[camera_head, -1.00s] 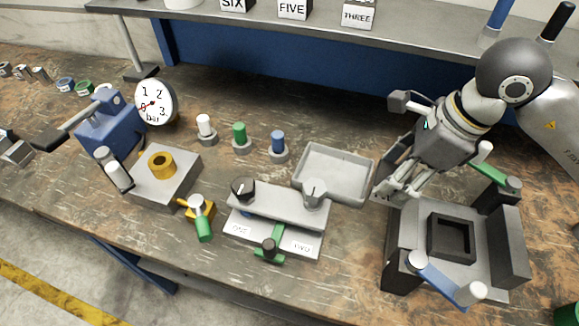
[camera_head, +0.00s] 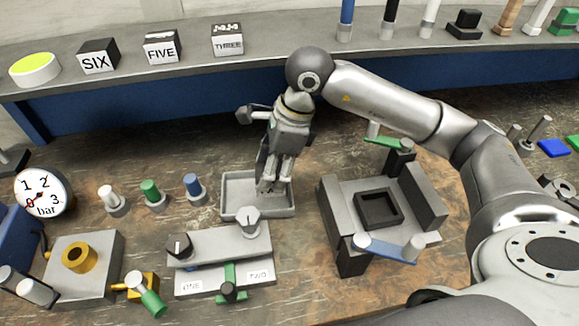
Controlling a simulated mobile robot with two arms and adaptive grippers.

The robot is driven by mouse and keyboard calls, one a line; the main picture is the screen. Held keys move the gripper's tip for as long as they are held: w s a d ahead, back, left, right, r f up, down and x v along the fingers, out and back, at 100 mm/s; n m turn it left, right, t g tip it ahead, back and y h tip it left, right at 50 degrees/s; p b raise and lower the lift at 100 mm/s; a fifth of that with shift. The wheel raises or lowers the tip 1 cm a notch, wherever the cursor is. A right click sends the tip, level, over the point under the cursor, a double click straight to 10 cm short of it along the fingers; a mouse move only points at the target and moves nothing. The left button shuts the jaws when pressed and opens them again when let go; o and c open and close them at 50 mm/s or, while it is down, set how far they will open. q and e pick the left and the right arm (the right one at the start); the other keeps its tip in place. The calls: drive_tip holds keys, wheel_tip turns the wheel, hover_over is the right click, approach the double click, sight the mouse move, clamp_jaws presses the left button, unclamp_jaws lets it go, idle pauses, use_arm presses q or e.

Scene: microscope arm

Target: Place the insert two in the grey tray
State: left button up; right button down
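The grey tray (camera_head: 230,204) is a shallow rectangular box in the middle of the table, just behind the fixture labelled ONE and TWO. My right gripper (camera_head: 268,186) points down, with its fingertips low over or inside the tray. Whether they are open, shut or around something small cannot be told. I cannot identify insert two for certain, and the gripper may be hiding it. The labelled fixture (camera_head: 215,249) carries a black knob (camera_head: 180,246) on the left and a grey knob (camera_head: 249,220) on the right. My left gripper is not in view.
White (camera_head: 112,198), green (camera_head: 152,193) and blue (camera_head: 194,188) pegs stand left of the tray. A grey clamp fixture (camera_head: 345,221) with a black square recess (camera_head: 378,208) stands to the right. A raised shelf (camera_head: 190,67) with labelled blocks runs behind. A gauge (camera_head: 43,193) stands far left.

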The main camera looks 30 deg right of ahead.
drive_tip(key=w+f, duration=0.1)
drive_tip(key=f, duration=0.1)
drive_tip(key=w+a+f+p, duration=0.1)
drive_tip(key=w+f, duration=0.1)
drive_tip(key=w+a+f, duration=0.1)
drive_tip(key=w, duration=0.1)
drive_tip(key=shift+w+f+p, duration=0.1)
drive_tip(key=shift+f+p, duration=0.2)
drive_tip(key=shift+f, duration=0.1)
wheel_tip(320, 180, down, 3)
drive_tip(key=shift+w+f, duration=0.1)
drive_tip(key=shift+f, duration=0.15)
drive_tip(key=c, duration=0.6)
unclamp_jaws()
drive_tip(key=shift+o, duration=0.2)
